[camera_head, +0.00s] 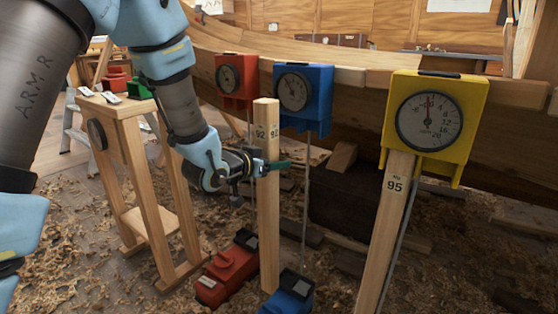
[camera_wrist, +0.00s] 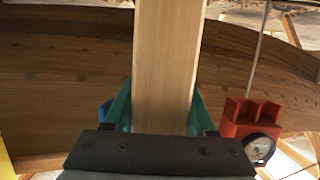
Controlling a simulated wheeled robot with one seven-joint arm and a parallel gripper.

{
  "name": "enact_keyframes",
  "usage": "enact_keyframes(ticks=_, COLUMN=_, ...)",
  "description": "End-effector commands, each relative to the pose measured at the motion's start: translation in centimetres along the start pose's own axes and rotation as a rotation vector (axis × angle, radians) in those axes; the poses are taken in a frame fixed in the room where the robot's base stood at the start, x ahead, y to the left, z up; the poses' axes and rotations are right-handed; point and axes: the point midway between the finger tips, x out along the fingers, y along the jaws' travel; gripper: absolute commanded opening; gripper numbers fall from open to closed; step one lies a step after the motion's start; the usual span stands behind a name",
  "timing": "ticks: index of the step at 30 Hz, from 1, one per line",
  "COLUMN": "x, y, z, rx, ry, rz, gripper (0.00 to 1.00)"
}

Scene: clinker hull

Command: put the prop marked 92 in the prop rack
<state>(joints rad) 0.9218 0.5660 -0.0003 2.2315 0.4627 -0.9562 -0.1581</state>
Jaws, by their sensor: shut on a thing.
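The prop marked 92 (camera_head: 268,215) is a pale, square wooden post, upright in the middle of the head view, with its number near the top. My gripper (camera_head: 271,167) is shut on it in its upper part, with green fingers on either side. The wrist view shows the prop (camera_wrist: 165,60) running between the two green fingers (camera_wrist: 160,110). Its foot is beside the red and blue floor units; I cannot tell whether it touches the floor. I cannot make out a prop rack for certain.
A wooden stand (camera_head: 128,113) with small items on top is left of my gripper. Red (camera_head: 236,80), blue (camera_head: 303,92) and yellow (camera_head: 431,120) dial boxes hang along the hull (camera_head: 345,75). Prop 95 (camera_head: 388,220) stands under the yellow one. Red (camera_head: 229,270) and blue (camera_head: 289,293) units lie on the shavings-covered floor.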

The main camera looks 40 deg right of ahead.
Motion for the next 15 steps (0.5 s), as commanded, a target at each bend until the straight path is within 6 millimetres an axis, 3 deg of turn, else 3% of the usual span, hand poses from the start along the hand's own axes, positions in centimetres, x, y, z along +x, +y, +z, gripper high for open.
enact_keyframes(ticks=15, x=-4.4, y=-0.1, z=1.2, rx=0.0, ry=0.003, rz=-0.001, gripper=0.0)
